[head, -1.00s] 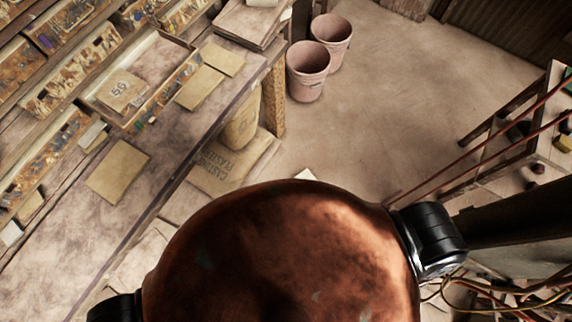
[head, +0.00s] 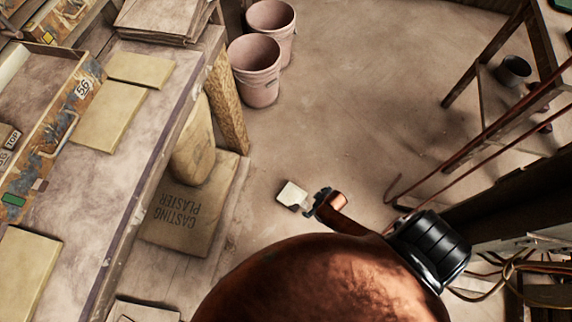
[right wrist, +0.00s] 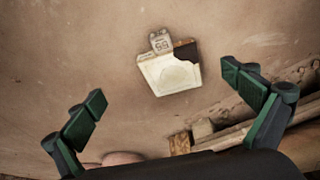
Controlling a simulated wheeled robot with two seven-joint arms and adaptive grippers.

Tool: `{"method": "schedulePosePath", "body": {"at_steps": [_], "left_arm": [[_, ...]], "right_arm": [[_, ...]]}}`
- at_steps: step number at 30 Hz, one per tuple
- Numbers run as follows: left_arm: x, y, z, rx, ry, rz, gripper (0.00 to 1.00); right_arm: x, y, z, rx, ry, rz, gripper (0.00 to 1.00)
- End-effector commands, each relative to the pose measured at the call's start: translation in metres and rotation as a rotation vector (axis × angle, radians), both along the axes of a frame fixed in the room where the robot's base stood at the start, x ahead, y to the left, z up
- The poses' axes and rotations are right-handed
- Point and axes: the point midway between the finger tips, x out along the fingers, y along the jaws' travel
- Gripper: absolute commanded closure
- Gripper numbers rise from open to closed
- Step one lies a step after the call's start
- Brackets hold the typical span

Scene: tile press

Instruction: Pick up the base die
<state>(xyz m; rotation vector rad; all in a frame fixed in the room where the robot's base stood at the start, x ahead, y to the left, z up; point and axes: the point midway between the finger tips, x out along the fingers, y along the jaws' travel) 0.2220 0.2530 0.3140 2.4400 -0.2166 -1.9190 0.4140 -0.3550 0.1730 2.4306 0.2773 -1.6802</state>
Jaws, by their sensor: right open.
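A pale, squarish plate (head: 291,194) lies on the floor in the head view. My left gripper is not in view.
A dusty bench (head: 95,235) with a drawer and yellowish sheets stands at left. A casting plaster sack (head: 182,215) is beside it. Two pink buckets (head: 255,70) stand at the top. A rack with dark rails (head: 480,135) is at right. The middle floor is open.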

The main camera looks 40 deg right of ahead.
Motion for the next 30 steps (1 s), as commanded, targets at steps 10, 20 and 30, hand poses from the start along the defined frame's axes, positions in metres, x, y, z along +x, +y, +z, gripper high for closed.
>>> {"method": "schedulePosePath", "body": {"at_steps": [10,20,30], "left_arm": [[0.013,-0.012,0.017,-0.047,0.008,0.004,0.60],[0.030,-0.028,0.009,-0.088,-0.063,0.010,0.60],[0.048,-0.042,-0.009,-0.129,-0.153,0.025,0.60]], "right_arm": [[0.065,0.021,-0.064,0.039,-0.014,0.070,0.00],[0.083,0.028,-0.079,0.046,-0.022,0.082,0.00],[0.090,0.030,-0.094,0.046,-0.022,0.081,0.00]]}}
